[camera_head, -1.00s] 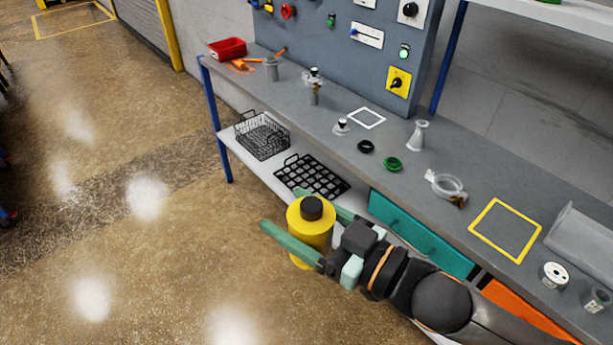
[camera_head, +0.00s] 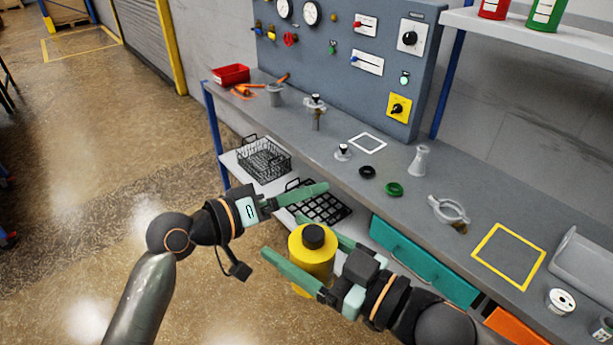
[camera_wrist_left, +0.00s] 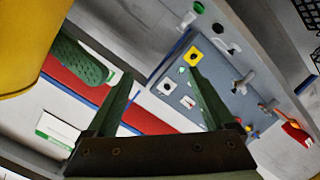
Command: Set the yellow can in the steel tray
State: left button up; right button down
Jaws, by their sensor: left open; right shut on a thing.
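The yellow can (camera_head: 312,262) with a black cap is upright in my right gripper (camera_head: 281,233), whose green fingers are shut around its sides. It is held in front of the bench, above the floor. The can also shows at the upper left of the left wrist view (camera_wrist_left: 28,45). My left gripper (camera_head: 302,197) is open and empty, just behind and above the can in the head view; its two fingers show spread in the left wrist view (camera_wrist_left: 160,100). The grey steel tray (camera_head: 588,268) lies on the bench at the right edge, partly cut off.
A wire basket (camera_head: 263,160) and black grid rack (camera_head: 322,205) are on the lower shelf.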

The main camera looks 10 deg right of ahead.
pick_arm(q)
jog(key=s+d+r+m+g+h, duration=0.1)
jog(key=s+d+r+m+g, duration=0.15)
jog(key=r, duration=0.45)
notch_tip(320, 180, up, 8)
jog(key=f+m+g+y, duration=0.1)
jog(key=m+g+y, duration=0.35)
jog(key=y, duration=0.95)
send_over(313, 232)
jog(key=shift+s+a+r+m+t, duration=0.25)
jog(key=shift+s+a+m+t, duration=0.05)
jog(key=shift+m+t, duration=0.35)
jog(key=shift+a+y, duration=0.15)
jog(key=shift+y, duration=0.15)
jog(key=shift+f, duration=0.4)
jog(key=f, duration=0.7)
jog(key=d+f, duration=0.1)
jog(key=f, duration=0.3)
jog(key=shift+w+d, duration=0.1)
jog(key=shift+w, duration=0.25)
jog(key=shift+c, duration=0.2)
